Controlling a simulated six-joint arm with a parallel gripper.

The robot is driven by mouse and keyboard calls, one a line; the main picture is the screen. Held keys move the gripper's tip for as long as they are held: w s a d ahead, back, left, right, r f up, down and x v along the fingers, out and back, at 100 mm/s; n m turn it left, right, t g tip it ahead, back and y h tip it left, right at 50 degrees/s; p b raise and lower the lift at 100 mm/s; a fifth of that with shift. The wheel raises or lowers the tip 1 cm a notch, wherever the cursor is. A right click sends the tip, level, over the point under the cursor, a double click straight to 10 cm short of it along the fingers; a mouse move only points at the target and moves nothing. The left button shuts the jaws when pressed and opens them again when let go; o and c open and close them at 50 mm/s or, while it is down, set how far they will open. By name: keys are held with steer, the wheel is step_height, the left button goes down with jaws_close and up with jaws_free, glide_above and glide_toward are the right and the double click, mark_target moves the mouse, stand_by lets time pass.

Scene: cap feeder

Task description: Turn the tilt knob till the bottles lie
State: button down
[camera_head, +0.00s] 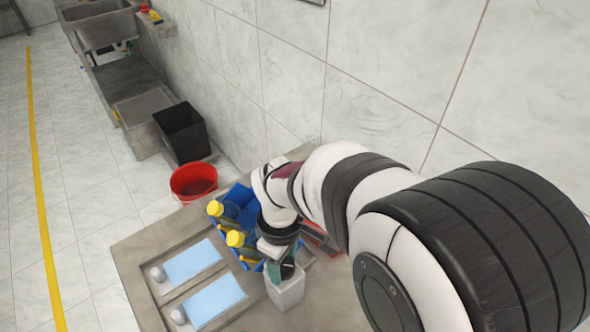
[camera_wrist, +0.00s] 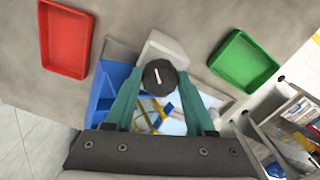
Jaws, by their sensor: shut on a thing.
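The tilt knob (camera_wrist: 158,77) is a black disc with a white pointer line, on a pale grey box (camera_wrist: 165,48). In the wrist view the line runs nearly up and down, leaning slightly. My gripper (camera_wrist: 160,80) has its teal fingers shut on the knob from both sides. In the head view the box (camera_head: 286,292) stands at the table's front, with my gripper (camera_head: 282,266) over it. Bottles with yellow caps (camera_head: 236,239) sit in a blue rack (camera_head: 240,194) and look tilted, caps toward the left. My arm hides part of the rack, so their exact angle is unclear.
Two recessed trays with light blue sheets (camera_head: 190,262) lie left of the rack. A red tray (camera_wrist: 66,40) and a green tray (camera_wrist: 245,62) flank the box in the wrist view. A red bucket (camera_head: 193,181) and a black bin (camera_head: 183,132) stand beyond the table.

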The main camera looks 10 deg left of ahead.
steer(key=m, duration=0.9)
steer(key=shift+m, duration=0.3)
steer(key=shift+c, duration=1.8)
jaws_free()
steer(key=n, duration=0.7)
steer(key=shift+n, duration=0.3)
jaws_close()
steer(key=m, duration=0.5)
steer(key=shift+o, duration=1.2)
jaws_free()
steer(key=shift+r, duration=0.1)
